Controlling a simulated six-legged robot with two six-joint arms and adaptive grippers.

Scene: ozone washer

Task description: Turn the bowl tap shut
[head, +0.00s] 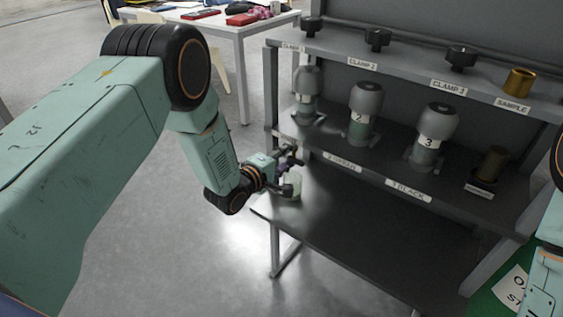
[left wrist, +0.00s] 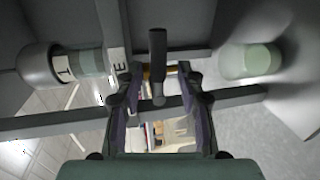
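A dark lever-like handle (left wrist: 157,65), which looks like the bowl tap, stands between the fingers of my left gripper (left wrist: 159,72) in the left wrist view. The fingers are spread, with a gap on each side of the handle. A pale green bowl-like vessel (left wrist: 250,60) is to the right there, and a grey cylinder marked 1 (left wrist: 40,66) is to the left. In the head view my left gripper (head: 288,170) is at the rack's left end, below cylinder 1 (head: 306,92) and partly covering the pale green vessel (head: 295,178). The tap is hard to make out there. My right gripper is out of view.
The grey rack holds cylinder 2 (head: 364,112), cylinder 3 (head: 433,135) and a brass cup (head: 493,163) on its middle shelf. Black knobs and a brass sample cup (head: 519,82) stand on top. The lower shelf (head: 380,215) is mostly clear. A white table (head: 222,25) stands behind.

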